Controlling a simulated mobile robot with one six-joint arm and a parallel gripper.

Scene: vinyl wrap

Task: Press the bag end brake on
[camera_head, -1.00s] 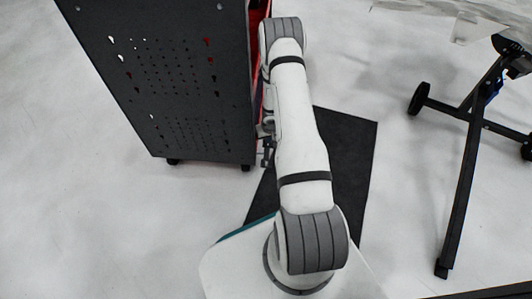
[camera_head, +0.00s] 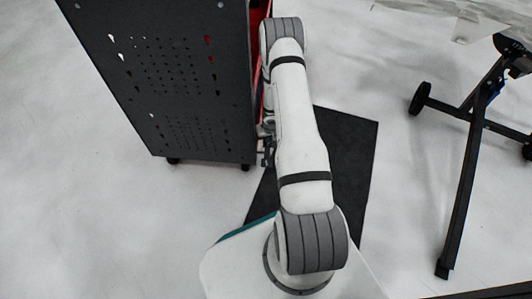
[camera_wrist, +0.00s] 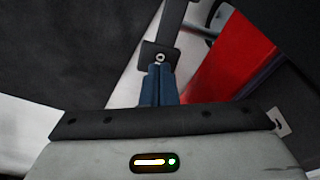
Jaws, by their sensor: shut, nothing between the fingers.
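My gripper (camera_wrist: 158,84) shows in the wrist view as two blue fingers held together with nothing between them. Just beyond the fingertips is a dark plate with a round bolt (camera_wrist: 160,57), on the end of a black bar (camera_wrist: 171,22). The tips overlap the plate's lower edge in the picture; I cannot tell whether they touch it. I cannot tell whether this plate is part of the bag end brake. In the head view my arm reaches along the right side of a black cart (camera_head: 160,80), and the fingers cannot be made out there.
A red panel (camera_wrist: 232,55) stands right of the fingers in the wrist view. The cart has small casters (camera_head: 173,161). A dark mat (camera_head: 345,150) lies under my arm. A black wheeled stand (camera_head: 462,180) is at the right. The pale floor between is clear.

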